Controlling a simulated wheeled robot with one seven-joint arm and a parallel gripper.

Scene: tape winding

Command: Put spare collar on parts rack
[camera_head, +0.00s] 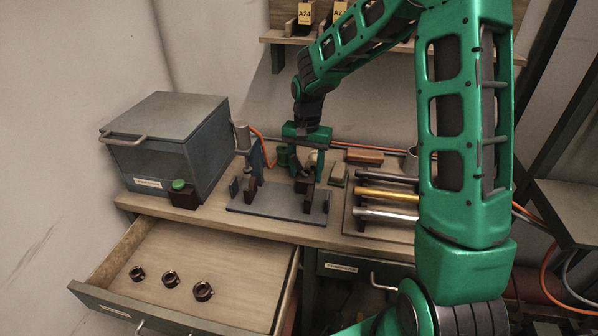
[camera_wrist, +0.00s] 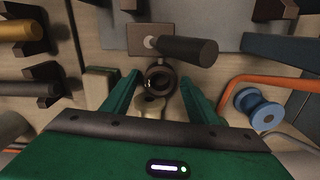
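Three dark ring-shaped collars (camera_head: 171,279) lie in a row in the open drawer (camera_head: 215,265). My gripper (camera_head: 307,172) is above the right end of the grey fixture plate (camera_head: 275,207) on the bench. In the wrist view my gripper (camera_wrist: 160,98) is open, its two green fingers spread wide. A dark ring (camera_wrist: 158,77) lies between the fingers, with a gap on each side. It sits close to a brown block (camera_wrist: 141,38) with a dark cylinder (camera_wrist: 188,51). I cannot tell whether this ring is a spare collar. I cannot tell which thing is the parts rack.
A grey lidded box (camera_head: 165,145) stands at the bench's left, beside a green button (camera_head: 180,185). Several rods (camera_head: 387,195) lie in holders at the right. A wall shelf (camera_head: 290,39) has yellow labels. A blue spool (camera_wrist: 259,108) and orange cable lie right in the wrist view.

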